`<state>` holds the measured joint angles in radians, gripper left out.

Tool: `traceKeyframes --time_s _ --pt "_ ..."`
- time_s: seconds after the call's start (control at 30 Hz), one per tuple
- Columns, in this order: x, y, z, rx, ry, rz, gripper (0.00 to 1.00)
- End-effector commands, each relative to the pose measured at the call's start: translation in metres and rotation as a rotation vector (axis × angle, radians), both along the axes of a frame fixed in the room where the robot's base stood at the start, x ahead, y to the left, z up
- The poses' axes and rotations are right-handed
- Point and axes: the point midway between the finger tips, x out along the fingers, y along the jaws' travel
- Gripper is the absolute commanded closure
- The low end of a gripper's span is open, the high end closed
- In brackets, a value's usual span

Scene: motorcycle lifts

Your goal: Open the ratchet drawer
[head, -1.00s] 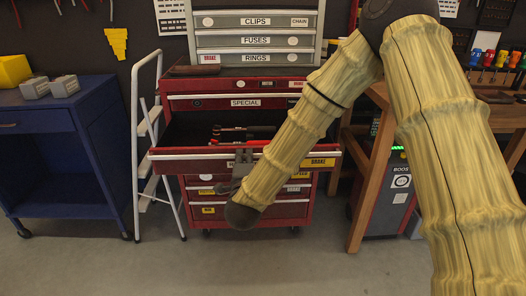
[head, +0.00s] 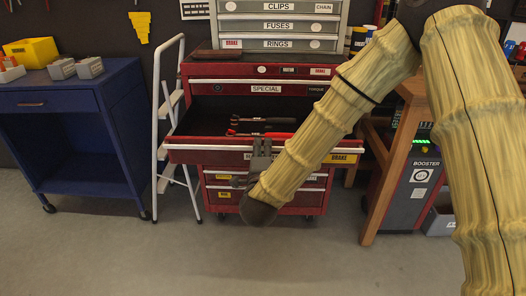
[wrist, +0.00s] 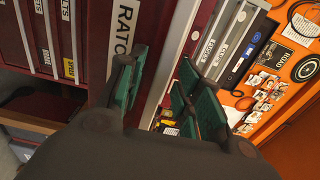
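The ratchet drawer (head: 200,154) is a wide red drawer with a silver front rail, in the red tool cabinet in the head view. It stands well out from the cabinet, and red and dark tools (head: 262,126) lie inside. In the wrist view its front carries a white label (wrist: 122,30) reading "RATC", the rest hidden by a finger. My gripper (head: 262,152) is at the middle of the drawer's front rail.
The red cabinet (head: 265,80) has shut drawers above and below. A white stepladder (head: 170,110) and a blue table (head: 105,95) stand at left. A wooden bench leg (head: 385,190) and a grey booster unit (head: 418,185) stand at right. The floor in front is clear.

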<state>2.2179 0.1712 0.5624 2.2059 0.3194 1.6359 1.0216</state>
Motion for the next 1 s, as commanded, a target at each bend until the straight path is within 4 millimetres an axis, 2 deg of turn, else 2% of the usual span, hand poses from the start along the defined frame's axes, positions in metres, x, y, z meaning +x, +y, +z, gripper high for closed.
traceKeyframes --time_s 0.23,0.37,0.47,0.8,1.0 --pt "-0.001 0.0 0.0 0.001 0.0 0.001 0.65" --pt "-0.008 0.001 0.0 0.0 0.001 0.001 0.65" --pt "-0.021 0.002 0.0 0.0 0.001 0.001 0.65" --pt "-0.082 0.011 0.0 0.001 0.002 0.001 0.65" --pt "-0.108 0.014 0.0 0.001 0.001 0.001 0.65"
